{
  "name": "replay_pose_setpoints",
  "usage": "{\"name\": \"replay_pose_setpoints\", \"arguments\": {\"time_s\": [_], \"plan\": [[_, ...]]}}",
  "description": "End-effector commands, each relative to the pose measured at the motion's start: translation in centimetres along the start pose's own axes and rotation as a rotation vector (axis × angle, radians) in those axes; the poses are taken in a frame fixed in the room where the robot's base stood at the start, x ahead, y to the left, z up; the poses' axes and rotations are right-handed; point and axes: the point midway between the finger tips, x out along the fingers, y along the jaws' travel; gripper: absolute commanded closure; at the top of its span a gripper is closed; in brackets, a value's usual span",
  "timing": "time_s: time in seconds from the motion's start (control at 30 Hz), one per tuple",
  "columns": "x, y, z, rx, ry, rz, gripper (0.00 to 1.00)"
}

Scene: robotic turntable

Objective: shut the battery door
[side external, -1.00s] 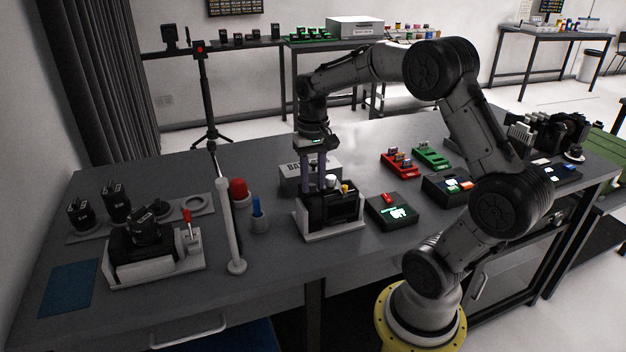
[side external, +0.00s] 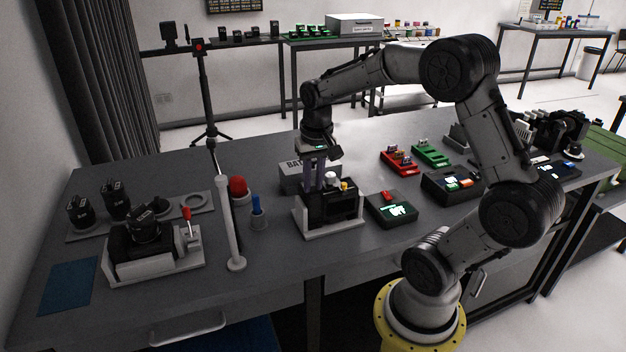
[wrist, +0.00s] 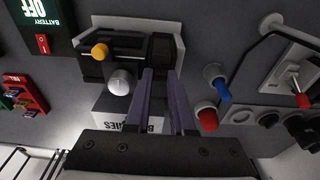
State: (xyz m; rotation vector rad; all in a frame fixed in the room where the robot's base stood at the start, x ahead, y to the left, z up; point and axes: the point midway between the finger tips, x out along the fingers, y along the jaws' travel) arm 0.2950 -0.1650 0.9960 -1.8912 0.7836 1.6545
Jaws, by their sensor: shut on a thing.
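A black camera-like device (side external: 336,207) stands in a white cradle (side external: 340,229) near the middle of the table. It has a silver knob (wrist: 121,82) and a yellow button (wrist: 100,52) on top. My gripper (side external: 312,184) comes down on the device's left side in the side view. In the wrist view its purple fingers (wrist: 159,72) reach the dark body beside the silver knob, with a narrow gap between them. They are shut on a dark part that looks like the battery door; the fingers and the dark colour hide its outline and how far open it is.
A grey box marked as batteries (side external: 296,176) stands right behind the device. A black box with a lit screen (side external: 392,209) is to its right. A white post (side external: 232,225), a red knob (side external: 238,187) and a blue one (side external: 257,207) stand left.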

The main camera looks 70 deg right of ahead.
Motion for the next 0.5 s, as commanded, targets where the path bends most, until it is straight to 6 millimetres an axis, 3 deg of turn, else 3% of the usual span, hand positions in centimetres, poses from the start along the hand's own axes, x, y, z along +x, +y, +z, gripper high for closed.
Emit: {"name": "replay_pose_setpoints", "arguments": {"time_s": [0.07, 0.1, 0.13, 0.5], "plan": [[-0.08, -0.01, -0.06, 0.000, 0.002, 0.000, 1.00], [-0.08, -0.01, -0.05, 0.000, 0.002, 0.000, 0.71], [-0.08, -0.01, -0.05, 0.000, 0.002, 0.000, 0.66], [-0.39, -0.02, -0.06, 0.000, 0.001, -0.001, 0.65]]}}
